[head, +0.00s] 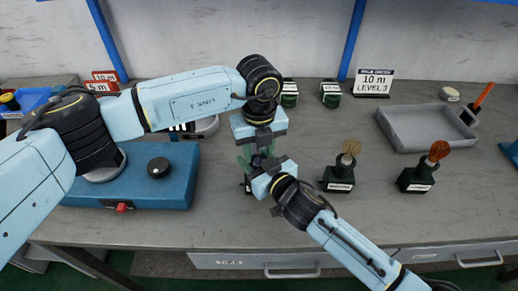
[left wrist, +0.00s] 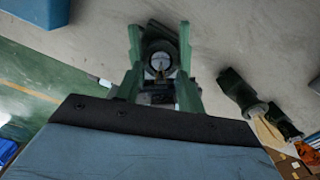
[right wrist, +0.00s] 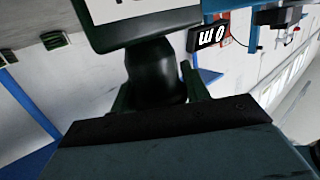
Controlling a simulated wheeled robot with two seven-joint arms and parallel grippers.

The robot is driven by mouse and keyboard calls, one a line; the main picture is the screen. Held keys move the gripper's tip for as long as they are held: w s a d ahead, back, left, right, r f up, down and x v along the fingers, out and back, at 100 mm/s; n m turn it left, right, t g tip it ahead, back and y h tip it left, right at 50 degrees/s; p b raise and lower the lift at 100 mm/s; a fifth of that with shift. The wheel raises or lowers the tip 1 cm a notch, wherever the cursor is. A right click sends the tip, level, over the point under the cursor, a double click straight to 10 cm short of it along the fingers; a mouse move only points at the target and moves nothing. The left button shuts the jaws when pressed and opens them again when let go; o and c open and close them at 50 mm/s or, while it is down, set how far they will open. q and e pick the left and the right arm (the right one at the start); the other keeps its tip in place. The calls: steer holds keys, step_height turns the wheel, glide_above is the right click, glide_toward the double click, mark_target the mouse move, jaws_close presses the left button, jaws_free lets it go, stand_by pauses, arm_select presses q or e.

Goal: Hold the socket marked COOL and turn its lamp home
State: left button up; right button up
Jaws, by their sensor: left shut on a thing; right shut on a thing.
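The held socket (head: 247,186) is a dark block at the middle of the bench, mostly hidden behind both grippers in the head view. In the right wrist view its black round neck (right wrist: 155,72) is between the fingers of my right gripper (head: 258,168), which is shut on it. Its white label is cut off, so I cannot read the marking. My left gripper (head: 254,156) comes from above, its green fingers shut around a clear round lamp (left wrist: 160,62). The lamp sits over the dark socket in the left wrist view; how deep it is seated I cannot tell.
Two dark sockets with amber lamps (head: 338,174) (head: 417,177) stand to the right. Two small green blocks (head: 289,93) (head: 331,94) are at the back. A grey tray (head: 425,140) is at the back right. A blue unit with a black knob (head: 140,190) stands left.

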arm_select(q)
steer(key=o, duration=1)
steer(key=shift+r, duration=0.15)
step_height(320, 180, up, 12)
steer(key=shift+f, duration=0.1)
arm_select(e)
steer(key=o, duration=1.1)
